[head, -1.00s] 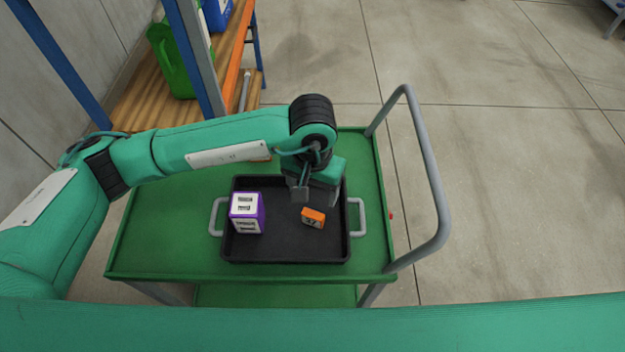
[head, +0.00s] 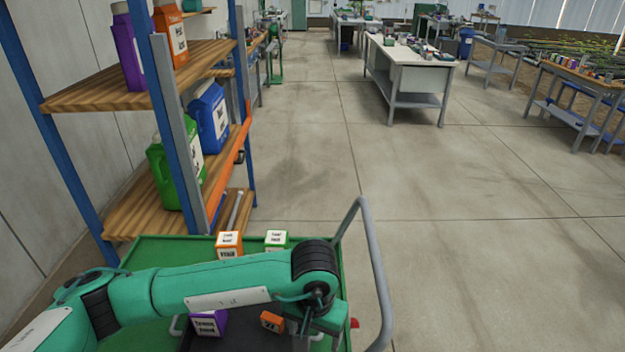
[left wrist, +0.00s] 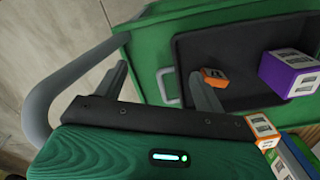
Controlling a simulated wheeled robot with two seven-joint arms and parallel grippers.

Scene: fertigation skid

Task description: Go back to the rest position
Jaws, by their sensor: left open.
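My left gripper (head: 308,334) is at the lower edge of the head view, to the right of a small orange box (head: 272,321). In the left wrist view my left gripper (left wrist: 160,82) has its two fingers wide apart with nothing between them. The small orange box (left wrist: 214,77) lies in the black tray (left wrist: 225,48), just beyond one fingertip and apart from the jaws as far as I can tell. A purple box (head: 208,322) stands in the same tray; it also shows in the left wrist view (left wrist: 289,73). My right gripper is out of view.
The green cart (head: 165,250) carries the tray, with a grey handle (head: 376,270) on its right. An orange box (head: 229,244) and a green-and-white box (head: 276,240) stand at its back. A shelf rack (head: 200,60) with jugs rises at left. Open floor lies right, workbenches (head: 410,65) far off.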

